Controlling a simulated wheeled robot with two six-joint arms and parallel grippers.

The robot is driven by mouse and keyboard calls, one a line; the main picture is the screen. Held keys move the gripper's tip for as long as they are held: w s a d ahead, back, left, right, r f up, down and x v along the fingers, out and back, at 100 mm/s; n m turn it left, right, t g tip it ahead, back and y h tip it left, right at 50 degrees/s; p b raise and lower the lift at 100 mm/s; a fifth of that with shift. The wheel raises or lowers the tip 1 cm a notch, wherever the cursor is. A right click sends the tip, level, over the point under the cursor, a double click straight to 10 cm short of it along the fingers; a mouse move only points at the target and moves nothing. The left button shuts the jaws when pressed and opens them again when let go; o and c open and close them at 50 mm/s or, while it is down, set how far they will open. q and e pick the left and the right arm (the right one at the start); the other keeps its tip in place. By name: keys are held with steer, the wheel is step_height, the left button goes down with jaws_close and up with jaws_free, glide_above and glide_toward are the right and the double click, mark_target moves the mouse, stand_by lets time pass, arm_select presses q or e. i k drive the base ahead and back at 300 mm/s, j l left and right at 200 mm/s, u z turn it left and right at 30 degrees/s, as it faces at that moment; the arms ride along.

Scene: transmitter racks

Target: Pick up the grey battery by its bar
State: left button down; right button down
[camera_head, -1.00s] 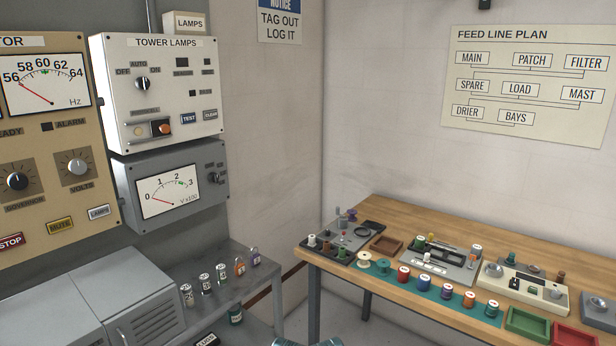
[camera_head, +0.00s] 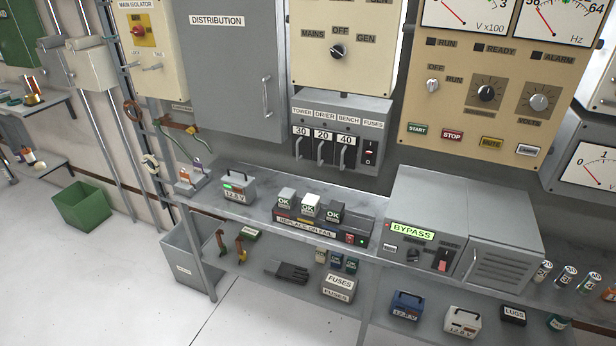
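A grey battery (camera_head: 238,189) with a dark bar over its top stands upright on the left part of the grey bench shelf. Its front label reads 12.8 V and a small green light shows on its top. Two other batteries stand on the lower shelf: a blue one (camera_head: 405,306) and a whitish one (camera_head: 463,322), each with a bar on top. Neither of my grippers is in view.
Right of the grey battery stands a charger rack (camera_head: 322,228) holding several blocks marked OK. A bypass unit (camera_head: 411,241) is further right. A small stand (camera_head: 191,180) is just left of the battery. A green bin (camera_head: 82,207) and clear floor lie at left.

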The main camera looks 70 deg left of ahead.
mark_target(237, 187)
steer(key=u, duration=3)
